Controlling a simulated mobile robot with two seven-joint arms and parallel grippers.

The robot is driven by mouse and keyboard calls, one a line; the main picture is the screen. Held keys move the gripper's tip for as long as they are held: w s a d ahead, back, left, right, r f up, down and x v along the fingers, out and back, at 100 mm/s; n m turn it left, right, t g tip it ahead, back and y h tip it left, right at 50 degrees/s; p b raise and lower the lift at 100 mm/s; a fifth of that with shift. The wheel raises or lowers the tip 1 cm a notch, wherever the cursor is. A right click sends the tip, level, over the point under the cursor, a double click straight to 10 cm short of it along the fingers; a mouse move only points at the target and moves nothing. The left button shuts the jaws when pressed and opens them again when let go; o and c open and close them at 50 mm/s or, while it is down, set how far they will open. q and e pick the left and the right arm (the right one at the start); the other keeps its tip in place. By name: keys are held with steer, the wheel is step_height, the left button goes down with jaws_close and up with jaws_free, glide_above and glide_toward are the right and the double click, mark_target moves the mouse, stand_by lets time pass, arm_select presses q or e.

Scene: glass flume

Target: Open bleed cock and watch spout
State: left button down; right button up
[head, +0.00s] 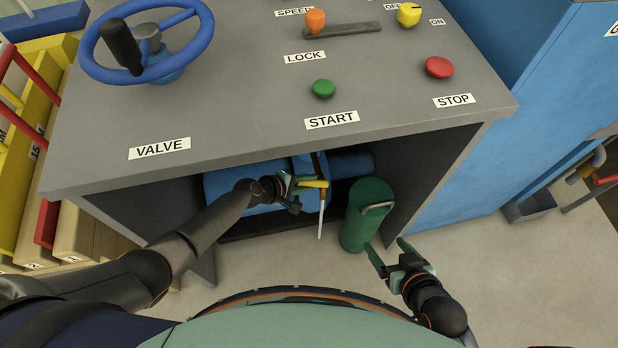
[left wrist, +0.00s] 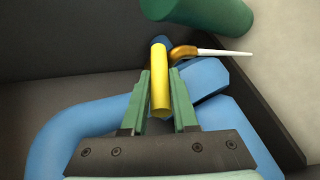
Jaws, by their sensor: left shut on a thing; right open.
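The bleed cock's yellow lever (head: 312,184) is under the grey console, by the blue pipework. My left gripper (head: 298,186) is shut on it. In the left wrist view the yellow lever (left wrist: 159,85) lies between the two green fingers of my left gripper (left wrist: 162,95). Just beyond it is the curved brass spout (left wrist: 184,52). A thin, pale, tapering streak (left wrist: 224,52) leaves the spout's mouth and looks like water. In the head view the streak (head: 321,218) hangs downward. My right gripper (head: 390,258) is open and empty, below the green bucket.
The green bucket (head: 358,226) with a grey handle stands on the floor, right of the streak. The console top (head: 230,95) carries a blue handwheel (head: 95,65), green START (head: 323,88) and red STOP (head: 439,67) buttons. Open floor lies at right.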

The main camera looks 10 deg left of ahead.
arm_select(q)
steer(key=shift+r+g+y+p, duration=0.25)
steer(key=shift+y+p, duration=0.35)
steer(key=shift+p, duration=0.7)
steer(key=shift+f, duration=0.1)
steer(key=c, duration=1)
jaws_free()
steer(key=shift+d, duration=0.1)
steer(key=shift+p, duration=0.3)
